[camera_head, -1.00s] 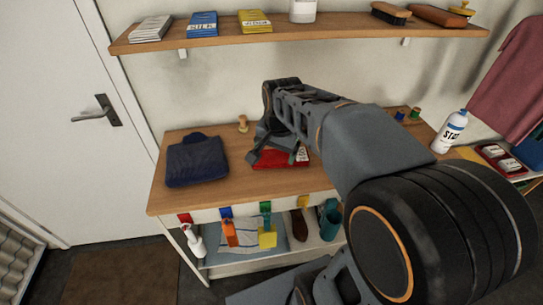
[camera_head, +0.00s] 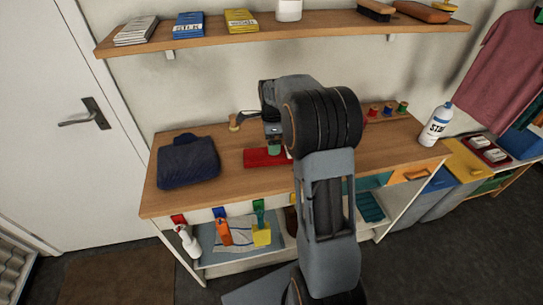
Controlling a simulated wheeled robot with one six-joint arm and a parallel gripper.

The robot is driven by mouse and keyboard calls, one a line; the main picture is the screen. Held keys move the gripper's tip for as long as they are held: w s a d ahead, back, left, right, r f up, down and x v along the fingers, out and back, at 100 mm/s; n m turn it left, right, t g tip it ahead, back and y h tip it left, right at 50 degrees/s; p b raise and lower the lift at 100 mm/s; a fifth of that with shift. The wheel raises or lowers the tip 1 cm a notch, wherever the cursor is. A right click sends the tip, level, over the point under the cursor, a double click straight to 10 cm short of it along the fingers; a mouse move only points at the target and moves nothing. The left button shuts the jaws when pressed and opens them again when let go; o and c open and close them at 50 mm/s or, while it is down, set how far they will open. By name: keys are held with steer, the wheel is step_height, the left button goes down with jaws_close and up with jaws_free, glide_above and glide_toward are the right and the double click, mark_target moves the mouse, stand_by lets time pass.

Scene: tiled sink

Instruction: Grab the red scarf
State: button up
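A flat, folded red cloth (camera_head: 258,158) lies on the wooden tabletop, near the middle of the counter. It looks like the red scarf, and its right part is hidden behind my arm. My gripper (camera_head: 270,142) points down just above or at the cloth's back edge. The arm's wrist covers much of the gripper, so I cannot tell whether its fingers touch the cloth or how far apart they are. A small greenish piece shows at the gripper's lower end, and I cannot tell what it is.
A folded navy garment (camera_head: 188,162) lies to the left on the tabletop (camera_head: 215,195). A small wooden-handled item (camera_head: 234,124) stands behind. Several spools (camera_head: 388,109) and a white bottle (camera_head: 437,125) stand to the right. A loaded wall shelf (camera_head: 290,34) hangs above.

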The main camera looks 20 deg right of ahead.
steer(key=shift+a+f+p, duration=0.2)
steer(key=shift+f+p, duration=0.2)
steer(key=shift+f, duration=2.75)
steer(key=c, duration=0.8)
steer(key=shift+r, duration=0.1)
